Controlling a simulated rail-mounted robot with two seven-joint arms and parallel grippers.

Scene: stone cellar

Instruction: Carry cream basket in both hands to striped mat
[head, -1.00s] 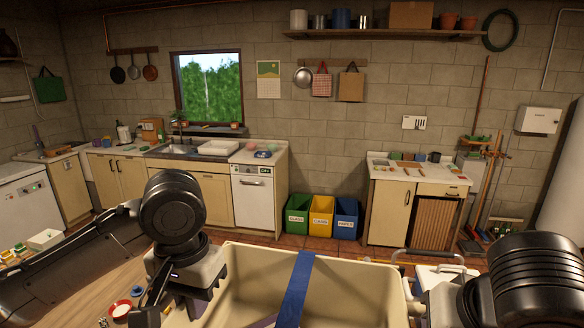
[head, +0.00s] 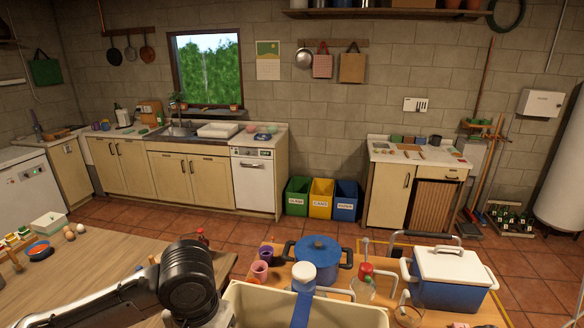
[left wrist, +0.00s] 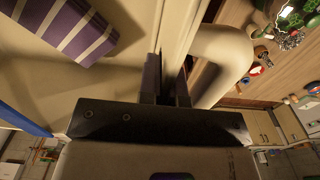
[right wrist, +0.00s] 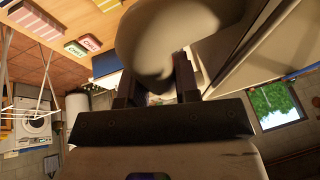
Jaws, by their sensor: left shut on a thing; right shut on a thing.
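The cream basket (head: 345,314) is at the bottom edge of the head view, its lower part cut off. In the left wrist view my left gripper (left wrist: 172,78) is shut on the basket's side at a rounded cream handle (left wrist: 226,55). A purple-and-white striped thing (left wrist: 68,28) lies inside the basket. In the right wrist view my right gripper (right wrist: 155,82) is shut at the other cream handle (right wrist: 165,42). The right gripper is outside the head view. I cannot clearly make out the striped mat.
Another wooden table (head: 110,268) is at left. Tiled floor (head: 240,233) is open behind them.

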